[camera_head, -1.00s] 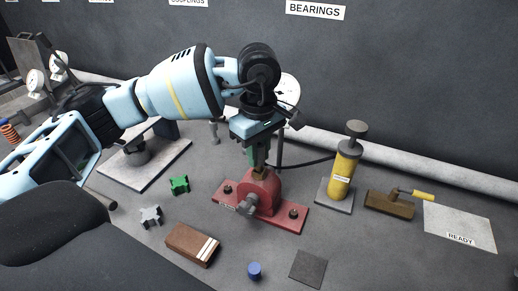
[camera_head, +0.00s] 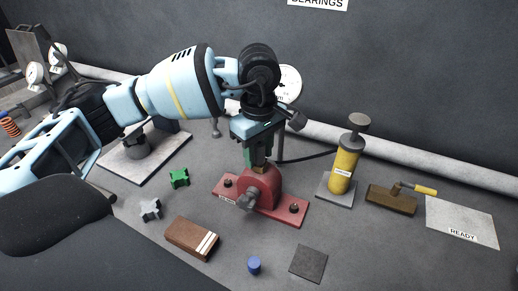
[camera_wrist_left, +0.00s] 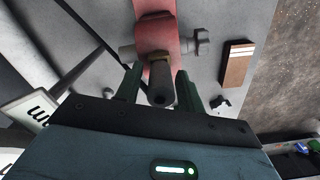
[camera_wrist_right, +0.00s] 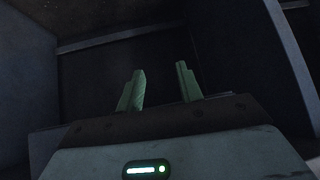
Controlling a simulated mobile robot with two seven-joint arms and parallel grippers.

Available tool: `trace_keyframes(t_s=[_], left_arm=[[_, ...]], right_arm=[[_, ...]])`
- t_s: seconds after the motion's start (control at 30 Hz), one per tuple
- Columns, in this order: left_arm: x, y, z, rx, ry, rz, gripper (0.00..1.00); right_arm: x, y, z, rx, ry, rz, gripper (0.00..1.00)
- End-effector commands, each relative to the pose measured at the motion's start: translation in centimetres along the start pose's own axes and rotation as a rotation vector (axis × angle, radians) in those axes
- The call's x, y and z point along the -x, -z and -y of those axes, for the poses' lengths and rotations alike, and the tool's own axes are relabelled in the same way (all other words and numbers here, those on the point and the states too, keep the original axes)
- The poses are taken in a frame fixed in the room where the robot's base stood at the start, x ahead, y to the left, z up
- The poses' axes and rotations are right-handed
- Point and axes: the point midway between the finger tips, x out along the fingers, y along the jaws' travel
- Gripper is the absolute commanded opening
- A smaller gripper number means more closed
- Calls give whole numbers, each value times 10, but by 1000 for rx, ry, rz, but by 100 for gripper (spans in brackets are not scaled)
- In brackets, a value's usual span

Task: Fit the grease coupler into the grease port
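The red bearing housing (camera_head: 262,187) stands on its red base in the middle of the table, with a brass port (camera_wrist_left: 160,66) on top. The dark grey coupler (camera_wrist_left: 161,92) is upright over the brass port and appears to sit on it; the exact contact is hard to see. My left gripper (camera_head: 258,162) points down over the housing. In the left wrist view its green fingers (camera_wrist_left: 158,88) stand on both sides of the coupler with visible gaps, so it is open around it. My right gripper (camera_wrist_right: 160,92) is open and empty in a dark area.
A yellow grease pump (camera_head: 343,170) with a dark hose (camera_head: 303,163) stands right of the housing. A brown block (camera_head: 192,237), green piece (camera_head: 179,177), grey piece (camera_head: 150,209), blue cap (camera_head: 254,265), dark pad (camera_head: 308,263), brush (camera_head: 393,198) and READY plate (camera_head: 462,222) lie around.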

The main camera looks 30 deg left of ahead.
Motion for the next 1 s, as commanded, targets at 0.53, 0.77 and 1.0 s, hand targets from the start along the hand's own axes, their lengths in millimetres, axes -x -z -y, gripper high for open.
trace_keyframes(t_s=[0.53, 0.77, 1.0], left_arm=[[18, 0, -1, 0, -4, 0, 47], [55, 0, -1, 0, -3, 0, 47], [76, 0, 0, 0, -1, -1, 47]], right_arm=[[0, 0, 0, -1, 1, -1, 36], [0, -4, 1, 0, 2, 7, 36], [0, -5, 0, 3, 3, 10, 36]])
